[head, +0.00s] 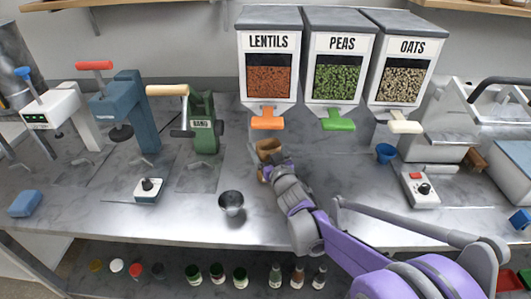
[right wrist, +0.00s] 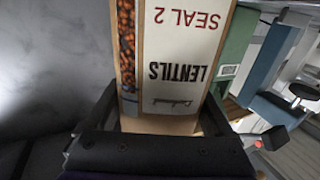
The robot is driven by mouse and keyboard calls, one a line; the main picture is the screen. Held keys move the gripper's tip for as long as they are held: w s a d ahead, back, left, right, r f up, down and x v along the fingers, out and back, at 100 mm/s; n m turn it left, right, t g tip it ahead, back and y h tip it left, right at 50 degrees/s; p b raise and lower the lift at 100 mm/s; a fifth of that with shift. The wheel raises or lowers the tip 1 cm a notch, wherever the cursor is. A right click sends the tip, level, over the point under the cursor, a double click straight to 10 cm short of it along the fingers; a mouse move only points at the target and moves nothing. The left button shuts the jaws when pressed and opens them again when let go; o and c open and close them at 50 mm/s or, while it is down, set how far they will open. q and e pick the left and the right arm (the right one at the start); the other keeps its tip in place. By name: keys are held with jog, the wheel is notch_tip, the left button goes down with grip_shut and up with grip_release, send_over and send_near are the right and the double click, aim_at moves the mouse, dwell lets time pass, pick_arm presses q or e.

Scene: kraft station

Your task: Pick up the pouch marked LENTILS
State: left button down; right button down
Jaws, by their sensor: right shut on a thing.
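The pouch marked LENTILS (right wrist: 180,70) fills the middle of the right wrist view, its print upside down, with "SEAL 2" and a window showing lentils. In the head view the brown pouch (head: 268,147) shows small, in front of and below the LENTILS dispenser (head: 269,75). My right gripper (head: 270,166) is shut on it; its dark fingers lie on either side of the pouch in the right wrist view (right wrist: 158,115). The arm hides part of the pouch, and I cannot tell whether its base touches the counter. My left gripper is not in view.
PEAS (head: 340,78) and OATS (head: 403,82) dispensers stand to the right. A green press (head: 203,125) and blue press (head: 133,110) stand left. A dark metal cup (head: 231,202) sits near the front edge. A blue scoop (head: 386,152) and a switch box (head: 420,190) are right.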

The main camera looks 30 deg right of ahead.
notch_tip(320, 180, up, 7)
jog(key=p, duration=0.1)
jog(key=s+a, duration=0.5)
jog(key=s, duration=0.3)
jog(key=s+a+p, duration=0.1)
jog(key=s+a, duration=0.4)
jog(key=s, duration=0.4)
jog(key=shift+a+f, duration=0.15)
